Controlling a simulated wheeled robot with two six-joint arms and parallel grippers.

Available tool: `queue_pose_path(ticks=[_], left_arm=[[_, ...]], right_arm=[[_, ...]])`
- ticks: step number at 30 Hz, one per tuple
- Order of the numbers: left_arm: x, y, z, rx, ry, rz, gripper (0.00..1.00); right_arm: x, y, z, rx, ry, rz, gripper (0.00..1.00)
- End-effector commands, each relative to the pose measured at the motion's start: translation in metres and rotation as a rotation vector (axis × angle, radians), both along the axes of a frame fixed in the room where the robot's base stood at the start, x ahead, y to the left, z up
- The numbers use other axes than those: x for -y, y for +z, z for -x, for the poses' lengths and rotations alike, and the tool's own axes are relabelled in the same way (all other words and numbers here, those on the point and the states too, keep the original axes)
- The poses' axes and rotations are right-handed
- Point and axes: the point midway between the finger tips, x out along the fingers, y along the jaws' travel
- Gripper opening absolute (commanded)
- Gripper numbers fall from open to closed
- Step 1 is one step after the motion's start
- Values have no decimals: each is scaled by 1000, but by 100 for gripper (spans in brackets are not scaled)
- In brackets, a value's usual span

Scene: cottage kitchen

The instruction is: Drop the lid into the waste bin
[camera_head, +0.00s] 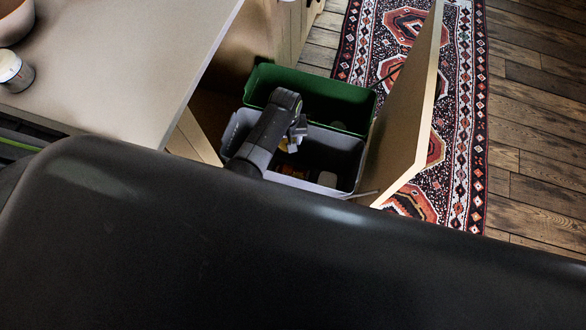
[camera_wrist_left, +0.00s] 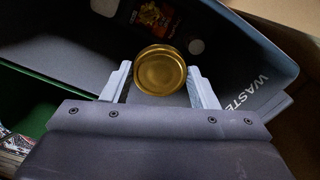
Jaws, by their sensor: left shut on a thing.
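The lid (camera_wrist_left: 160,71) is a round gold metal lid, held between the two fingers of my left gripper (camera_wrist_left: 160,82) in the left wrist view. The waste bin (camera_wrist_left: 262,62) is dark grey inside with "WASTE" lettered on its rim. The lid is over the bin's opening. In the head view the grey bin (camera_head: 349,172) stands in an open cabinet, and my left gripper (camera_head: 290,141) is above it. My arm hides part of the bin there. My right gripper is not in view.
A green bin (camera_head: 330,92) stands behind the grey one. The open cabinet door (camera_head: 410,115) is at their right. A countertop (camera_head: 120,60) with a small jar (camera_head: 14,72) is at the left. A patterned rug (camera_head: 455,130) lies on the wooden floor.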

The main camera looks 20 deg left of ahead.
Motion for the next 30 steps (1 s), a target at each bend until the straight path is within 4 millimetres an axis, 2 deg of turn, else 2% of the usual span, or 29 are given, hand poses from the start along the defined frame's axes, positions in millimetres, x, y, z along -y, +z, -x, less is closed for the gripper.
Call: queue_pose_path(ticks=[7, 8, 13, 23, 26, 30], left_arm=[[0, 0, 0, 0, 0, 0, 33], [0, 0, 0, 0, 0, 0, 56], [0, 0, 0, 0, 0, 0, 78], [0, 3, 0, 0, 0, 0, 79], [0, 13, 0, 1, 0, 1, 79], [1, 38, -1, 3, 1, 2, 79]], right_arm=[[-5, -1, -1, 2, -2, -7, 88], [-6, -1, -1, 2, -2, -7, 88], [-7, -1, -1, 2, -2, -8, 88], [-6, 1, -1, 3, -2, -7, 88], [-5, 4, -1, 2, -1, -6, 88], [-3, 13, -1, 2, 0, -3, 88]])
